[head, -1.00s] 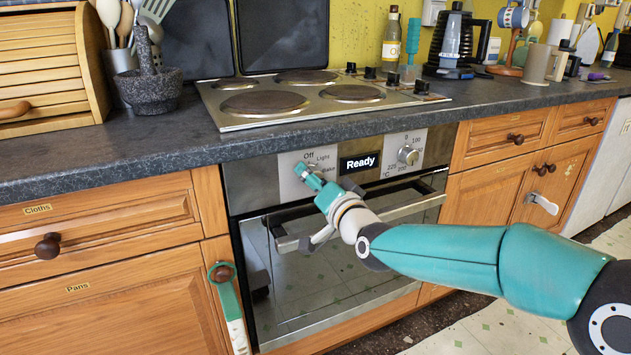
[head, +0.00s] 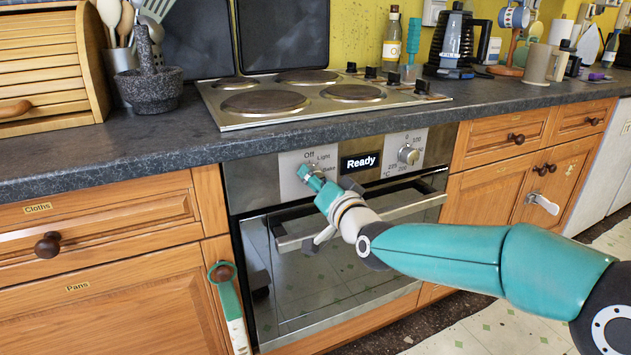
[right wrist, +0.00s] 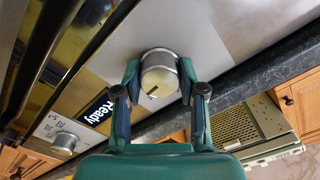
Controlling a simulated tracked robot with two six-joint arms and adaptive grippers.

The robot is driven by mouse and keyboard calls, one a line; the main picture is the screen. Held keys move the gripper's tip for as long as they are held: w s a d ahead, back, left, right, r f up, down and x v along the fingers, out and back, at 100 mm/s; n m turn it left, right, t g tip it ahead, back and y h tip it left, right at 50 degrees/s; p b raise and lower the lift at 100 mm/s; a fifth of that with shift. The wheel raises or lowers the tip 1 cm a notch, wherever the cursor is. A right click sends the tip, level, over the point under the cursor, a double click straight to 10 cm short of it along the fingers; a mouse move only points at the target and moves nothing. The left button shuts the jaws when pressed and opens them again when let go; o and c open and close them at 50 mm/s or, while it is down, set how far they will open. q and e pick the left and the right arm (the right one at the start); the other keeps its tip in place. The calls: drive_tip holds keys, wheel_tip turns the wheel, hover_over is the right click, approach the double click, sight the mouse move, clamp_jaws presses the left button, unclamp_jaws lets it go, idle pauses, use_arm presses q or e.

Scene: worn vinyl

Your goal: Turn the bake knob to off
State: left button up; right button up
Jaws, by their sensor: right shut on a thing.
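The bake knob (right wrist: 159,70) is a round silver knob on the steel oven panel, with a dark pointer line toward the lower left in the right wrist view. My right gripper (right wrist: 160,80) has a finger on each side of the knob and is shut on it. In the head view, my right gripper (head: 309,177) is at the panel beside the labels Off, Light and Bake, and mostly hides the knob. I cannot tell which label the pointer meets. My left gripper is not in view.
The display (head: 360,163) reads Ready, and the temperature knob (head: 408,155) is to its right. The oven door handle (head: 400,211) runs below my right gripper. The worktop edge (head: 150,161) juts out above the panel. The hob (head: 320,97) is empty.

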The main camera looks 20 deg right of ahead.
drive_tip(key=n, duration=0.4)
drive_tip(key=shift+f+b, duration=0.1)
drive_tip(key=shift+b, duration=0.25)
drive_tip(key=n, duration=0.3)
drive_tip(key=shift+n, duration=0.3)
drive_tip(key=n, duration=0.4)
drive_tip(key=shift+n+p, duration=0.3)
drive_tip(key=n, duration=0.4)
drive_tip(key=shift+n+p, duration=0.3)
drive_tip(key=shift+f, duration=0.1)
drive_tip(key=o, duration=1.1)
drive_tip(key=shift+o, duration=0.2)
